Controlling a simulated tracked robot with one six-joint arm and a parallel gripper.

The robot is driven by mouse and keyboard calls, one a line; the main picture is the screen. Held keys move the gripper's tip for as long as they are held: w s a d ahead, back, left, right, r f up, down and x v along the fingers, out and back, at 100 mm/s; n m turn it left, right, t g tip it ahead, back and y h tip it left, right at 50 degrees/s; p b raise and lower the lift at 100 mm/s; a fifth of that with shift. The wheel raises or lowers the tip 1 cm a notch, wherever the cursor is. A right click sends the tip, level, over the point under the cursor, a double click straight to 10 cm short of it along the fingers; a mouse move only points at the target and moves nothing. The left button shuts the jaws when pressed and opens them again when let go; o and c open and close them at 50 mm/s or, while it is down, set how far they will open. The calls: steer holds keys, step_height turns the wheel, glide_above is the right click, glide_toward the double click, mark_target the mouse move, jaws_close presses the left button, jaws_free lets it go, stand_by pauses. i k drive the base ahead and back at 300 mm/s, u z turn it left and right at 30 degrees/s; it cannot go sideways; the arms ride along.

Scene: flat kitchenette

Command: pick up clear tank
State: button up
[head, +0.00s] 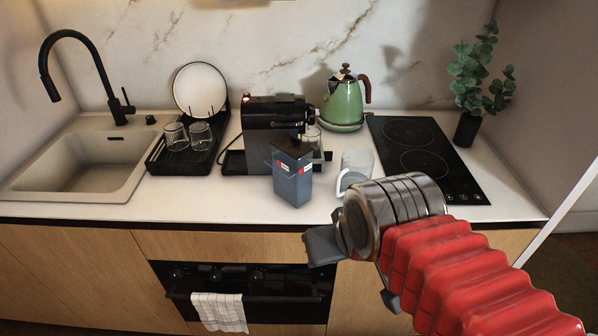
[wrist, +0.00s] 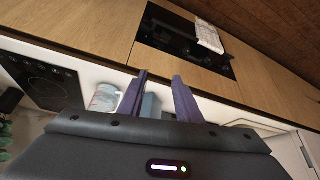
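No object is clearly marked as the clear tank. A bluish, see-through box-like container (head: 292,182) with a dark top and a red-and-white label stands upright on the counter before the coffee machine; it best fits the name. In the wrist view, a blue-grey shape (wrist: 151,106), likely this container, shows between the fingers, beyond them. A clear jug (head: 356,168) with a pale handle stands to its right; it also shows in the wrist view (wrist: 104,98). My gripper (head: 352,272) is open and empty, in front of the counter edge, apart from both. Its fingers also show in the wrist view (wrist: 160,77).
A black coffee machine (head: 268,128) stands close behind the container, with a glass (head: 314,141) beside it. A green kettle (head: 343,104), a black hob (head: 412,150), a dish rack (head: 187,158) and a sink (head: 85,165) line the counter. The front-left counter is clear.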

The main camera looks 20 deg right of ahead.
mark_target(293, 178)
steer(key=u, duration=2.25)
steer(key=i, duration=0.55)
steer(key=z, duration=0.2)
